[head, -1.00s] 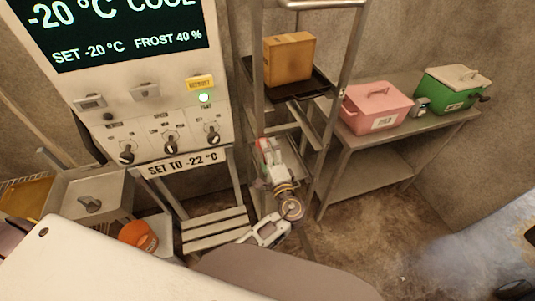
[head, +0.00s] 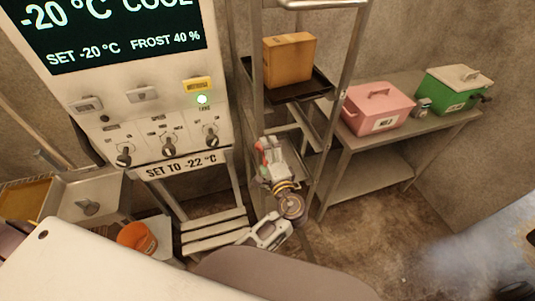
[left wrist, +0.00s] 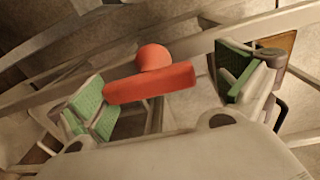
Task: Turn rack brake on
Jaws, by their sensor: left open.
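The metal rack (head: 347,60) stands in the middle of the head view. A red lever with a round knob, apparently its brake (left wrist: 150,84), shows in the left wrist view. Its bar lies between the green finger pads, its left end close to or overlapping the left pad; contact cannot be told. A gap separates its right end from the right pad. My left gripper (left wrist: 168,92) is open around it. In the head view my left gripper (head: 266,149) is low in the rack frame, with a little red showing beside it. My right gripper is not in view.
The rack holds a dark tray (head: 290,91) with a tan box (head: 289,60). A control panel (head: 150,112) with knobs is on the left. A side table (head: 352,138) on the right carries a pink container (head: 376,108) and a green one (head: 450,92). An orange bucket (head: 137,238) stands lower left.

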